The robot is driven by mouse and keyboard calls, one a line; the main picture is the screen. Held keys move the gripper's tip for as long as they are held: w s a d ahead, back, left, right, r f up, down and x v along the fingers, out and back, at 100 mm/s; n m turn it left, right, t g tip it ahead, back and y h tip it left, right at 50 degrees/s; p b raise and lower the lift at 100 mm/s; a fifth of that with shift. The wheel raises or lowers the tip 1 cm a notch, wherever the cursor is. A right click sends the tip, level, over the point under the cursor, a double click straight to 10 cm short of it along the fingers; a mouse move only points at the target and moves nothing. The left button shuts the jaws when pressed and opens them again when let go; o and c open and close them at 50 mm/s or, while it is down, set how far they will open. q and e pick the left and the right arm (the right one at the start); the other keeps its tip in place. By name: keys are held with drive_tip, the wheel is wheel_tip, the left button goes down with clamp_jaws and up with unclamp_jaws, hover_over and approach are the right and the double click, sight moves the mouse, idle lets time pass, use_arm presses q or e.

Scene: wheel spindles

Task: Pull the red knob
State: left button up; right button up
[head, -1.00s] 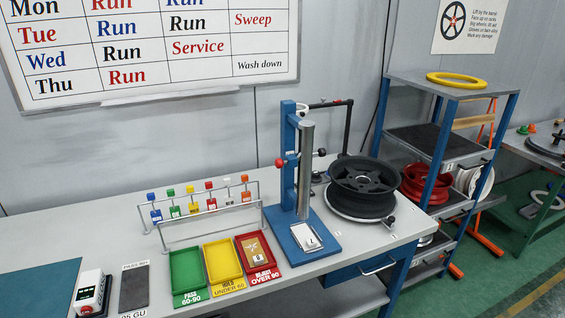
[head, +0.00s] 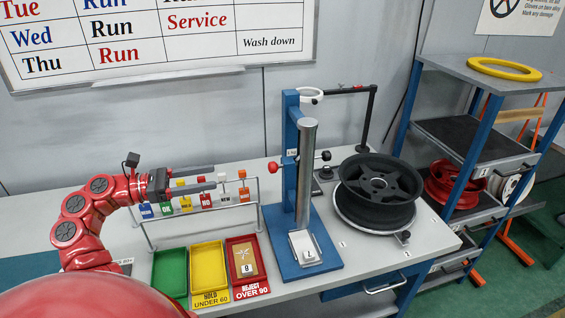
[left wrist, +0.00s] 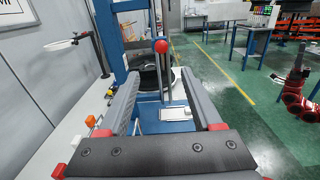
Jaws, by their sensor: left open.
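The red knob (head: 272,167) is a small ball on the left side of the blue upright stand (head: 291,150), beside its grey cylinder. In the left wrist view the red knob (left wrist: 161,46) shows ahead, between the two finger lines and beyond the tips. My left gripper (head: 215,177) comes in from the left above the rack of coloured tags. It is open and empty, its fingers pointing right toward the stand, with a gap between tips and knob. My right gripper is not in view.
The tag rack (head: 200,210) stands below my left gripper. Green (head: 170,270), yellow (head: 209,265) and red (head: 244,262) trays lie in front. A black wheel (head: 378,190) sits right of the stand, before a blue shelf (head: 470,130).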

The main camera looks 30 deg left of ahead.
sight(272, 168)
use_arm(q)
drive_tip(key=p+x, duration=0.7)
drive_tip(key=x, duration=0.9)
drive_tip(key=shift+w+d, duration=0.15)
drive_tip(key=shift+d, duration=0.1)
clamp_jaws()
idle(0.6)
